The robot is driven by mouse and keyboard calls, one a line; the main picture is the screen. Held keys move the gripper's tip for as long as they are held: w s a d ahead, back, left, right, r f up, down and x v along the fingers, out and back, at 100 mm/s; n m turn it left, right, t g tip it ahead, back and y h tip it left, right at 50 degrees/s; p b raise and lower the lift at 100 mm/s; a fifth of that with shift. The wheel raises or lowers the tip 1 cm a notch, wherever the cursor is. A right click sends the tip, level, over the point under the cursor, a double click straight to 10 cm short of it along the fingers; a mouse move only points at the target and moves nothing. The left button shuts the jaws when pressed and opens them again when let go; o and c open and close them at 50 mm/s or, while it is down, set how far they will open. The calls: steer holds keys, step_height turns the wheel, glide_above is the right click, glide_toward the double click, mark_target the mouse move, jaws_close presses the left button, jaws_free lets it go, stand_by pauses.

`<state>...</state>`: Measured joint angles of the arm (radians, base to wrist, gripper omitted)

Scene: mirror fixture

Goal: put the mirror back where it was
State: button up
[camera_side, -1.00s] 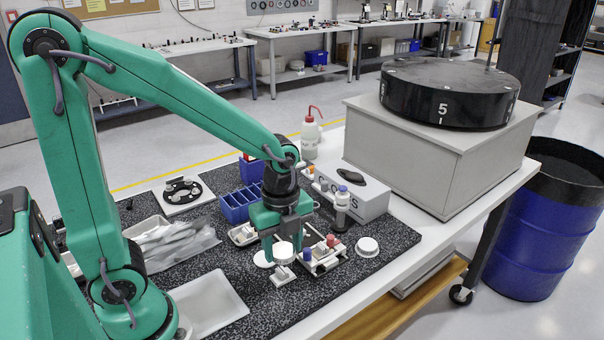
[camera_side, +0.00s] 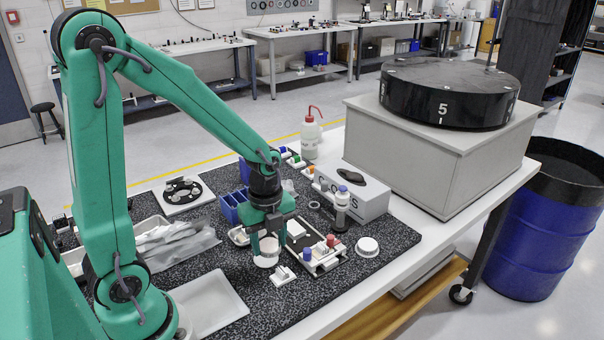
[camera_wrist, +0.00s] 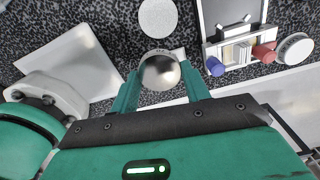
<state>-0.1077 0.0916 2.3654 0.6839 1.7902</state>
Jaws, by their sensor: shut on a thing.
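My gripper (camera_side: 267,248) is shut on the round mirror (camera_wrist: 160,72), which shows silvery between the two green fingers in the wrist view. In the side view the mirror (camera_side: 269,244) is a pale disc between the fingertips. A flat white disc (camera_side: 265,262) lies on the speckled mat just below it, partly hidden; it also shows ahead of the fingers in the wrist view (camera_wrist: 158,17). The pale fixture with blue and red knobs (camera_side: 320,258) stands to the right of my gripper, also at upper right in the wrist view (camera_wrist: 238,50). The mirror's height above the mat is unclear.
A small white block (camera_side: 283,276) sits in front of the gripper. A round white cap (camera_side: 367,246) lies right of the fixture. A tissue box (camera_side: 368,198), a small bottle (camera_side: 342,207) and blue bins (camera_side: 232,207) stand behind. A white tray (camera_side: 208,304) lies at front left.

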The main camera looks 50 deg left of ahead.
mark_target(265, 248)
steer(key=a+f, duration=0.1)
steer(key=w+a+f, duration=0.1)
steer(key=a, duration=0.1)
steer(key=a+f, duration=0.1)
steer(key=shift+w+a, duration=0.2)
steer(key=shift+a, duration=0.15)
steer(key=shift+f, duration=1.95)
steer(key=shift+f, duration=0.15)
steer(key=o, duration=1.1)
steer(key=shift+r, duration=6.15)
